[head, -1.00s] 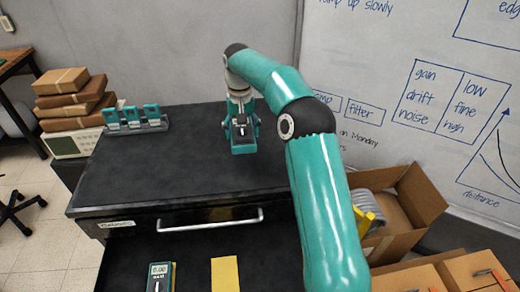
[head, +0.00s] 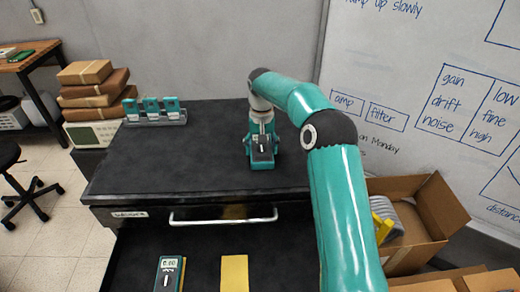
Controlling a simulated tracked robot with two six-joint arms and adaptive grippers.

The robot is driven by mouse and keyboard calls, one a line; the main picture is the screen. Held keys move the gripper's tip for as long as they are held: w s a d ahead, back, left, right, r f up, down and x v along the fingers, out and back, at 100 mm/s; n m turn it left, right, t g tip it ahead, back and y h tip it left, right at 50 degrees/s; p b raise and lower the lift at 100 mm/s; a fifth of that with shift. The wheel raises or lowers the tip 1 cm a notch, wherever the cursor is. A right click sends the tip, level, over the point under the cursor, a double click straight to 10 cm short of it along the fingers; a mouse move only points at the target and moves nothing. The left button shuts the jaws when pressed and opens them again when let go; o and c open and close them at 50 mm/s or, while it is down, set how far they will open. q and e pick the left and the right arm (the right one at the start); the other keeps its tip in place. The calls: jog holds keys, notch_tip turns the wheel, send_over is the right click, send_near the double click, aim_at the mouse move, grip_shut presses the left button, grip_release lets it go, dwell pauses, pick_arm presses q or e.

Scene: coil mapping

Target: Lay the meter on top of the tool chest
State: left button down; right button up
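The tool chest (head: 200,184) is black, with a flat top and an open drawer at the front. My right gripper (head: 262,147) points down over the right part of the chest top. It appears shut on a dark-faced, teal-edged meter (head: 262,162) with a white mark on its face; the fingers and wrist hide its far end. The meter is at or just above the top; I cannot tell whether it touches. Another similar teal meter (head: 170,273), with a lit display, lies in the open drawer. My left gripper is not in view.
A rack with several teal items (head: 153,113) stands at the back left of the chest top. A yellow sheet (head: 234,273) lies in the drawer. Open cardboard boxes (head: 440,215) stand at the right. The middle and left of the chest top are clear.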

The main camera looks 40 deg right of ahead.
jog(key=o, duration=0.4)
jog(key=shift+o, duration=0.2)
notch_tip(320, 180, up, 12)
jog(key=p, duration=0.1)
jog(key=shift+r, duration=0.1)
dwell(0.6)
